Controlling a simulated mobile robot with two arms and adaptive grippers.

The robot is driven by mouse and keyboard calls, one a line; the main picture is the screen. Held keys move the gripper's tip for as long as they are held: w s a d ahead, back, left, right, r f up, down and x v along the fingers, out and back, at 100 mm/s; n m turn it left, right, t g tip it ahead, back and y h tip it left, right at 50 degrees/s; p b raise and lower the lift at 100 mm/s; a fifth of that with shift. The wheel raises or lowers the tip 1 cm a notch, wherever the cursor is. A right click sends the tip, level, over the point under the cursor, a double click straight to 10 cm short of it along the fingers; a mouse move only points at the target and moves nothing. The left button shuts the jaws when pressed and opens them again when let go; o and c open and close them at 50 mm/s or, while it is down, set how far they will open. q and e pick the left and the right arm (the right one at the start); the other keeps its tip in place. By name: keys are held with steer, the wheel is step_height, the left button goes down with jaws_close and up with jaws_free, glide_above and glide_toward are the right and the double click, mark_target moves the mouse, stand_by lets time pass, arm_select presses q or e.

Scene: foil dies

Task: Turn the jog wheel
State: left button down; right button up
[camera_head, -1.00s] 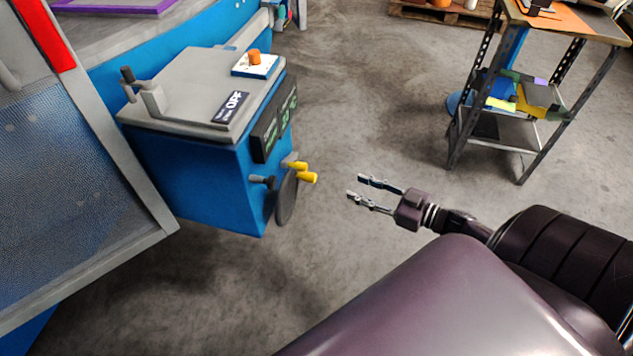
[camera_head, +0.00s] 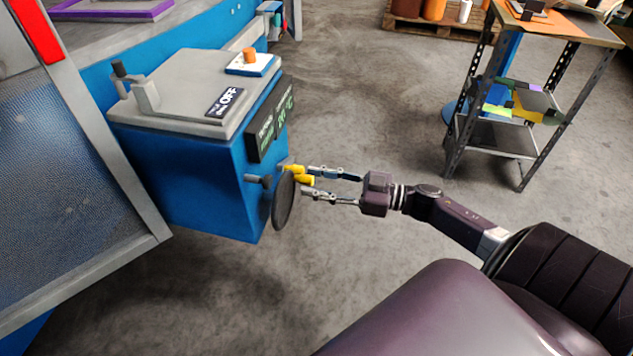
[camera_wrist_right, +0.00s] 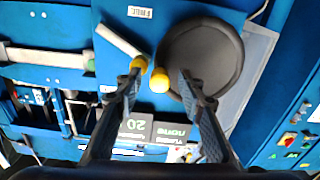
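The jog wheel (camera_head: 284,202) is a dark disc on the near side of the blue machine box (camera_head: 190,185). A yellow knob (camera_head: 304,180) sticks out from it, and a second yellow tip (camera_head: 293,168) shows just behind. In the right wrist view the wheel (camera_wrist_right: 203,55) is at upper centre, with the round yellow knob (camera_wrist_right: 159,80) between my fingers and another yellow tip (camera_wrist_right: 139,63) by the left finger. My right gripper (camera_head: 310,182) is open, its fingertips beside the yellow knob; contact cannot be told. My left gripper is not in view.
A label reading OFF and an orange button (camera_head: 250,55) are on the box top; a dark display (camera_head: 270,125) is above the wheel. A mesh-panelled frame (camera_head: 70,160) stands at left. A shelf cart (camera_head: 500,135) stands at right, with clear floor between.

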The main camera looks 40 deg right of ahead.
jaws_close()
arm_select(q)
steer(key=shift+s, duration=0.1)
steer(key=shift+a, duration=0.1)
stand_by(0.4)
